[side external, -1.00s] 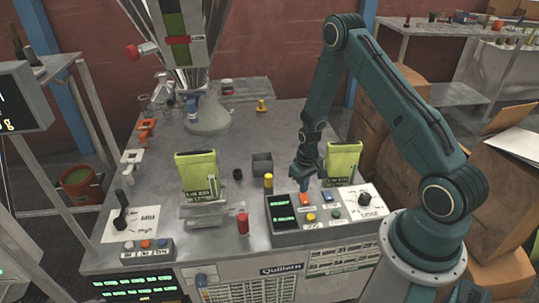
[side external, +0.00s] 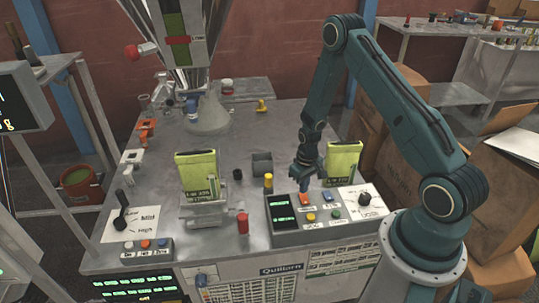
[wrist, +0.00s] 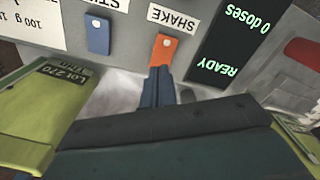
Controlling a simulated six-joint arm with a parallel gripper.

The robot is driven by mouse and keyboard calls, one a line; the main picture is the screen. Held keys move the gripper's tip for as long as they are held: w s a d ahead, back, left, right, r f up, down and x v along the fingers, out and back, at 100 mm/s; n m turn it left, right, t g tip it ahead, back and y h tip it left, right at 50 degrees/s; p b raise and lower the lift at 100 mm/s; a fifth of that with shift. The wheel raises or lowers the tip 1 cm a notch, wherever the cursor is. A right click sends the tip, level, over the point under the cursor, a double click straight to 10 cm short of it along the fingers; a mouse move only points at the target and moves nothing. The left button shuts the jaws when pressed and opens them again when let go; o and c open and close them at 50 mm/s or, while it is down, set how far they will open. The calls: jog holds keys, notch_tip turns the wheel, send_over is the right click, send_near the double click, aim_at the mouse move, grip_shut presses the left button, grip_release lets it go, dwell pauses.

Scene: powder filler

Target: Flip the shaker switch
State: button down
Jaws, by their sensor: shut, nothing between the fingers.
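The shaker switch is an orange rocker (wrist: 165,50) with a white dot, beside an upside-down SHAKE label in the wrist view. In the side view the orange switch (side external: 307,197) sits on the small control panel. My gripper (wrist: 157,78) is shut and empty, its fingertips at the switch's near edge. I cannot tell whether they touch it. In the side view my gripper (side external: 304,188) points down over the panel, just above the switch and partly hiding it.
A blue switch (wrist: 98,36) sits beside the orange one, and a display (wrist: 228,62) reads READY and 0 doses. Green bags stand near the panel (side external: 344,160) and on a stand (side external: 197,178).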

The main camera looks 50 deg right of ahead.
jog(key=shift+f, duration=0.9)
dwell(0.8)
jog(key=shift+r, duration=3.55)
jog(key=shift+r, duration=0.1)
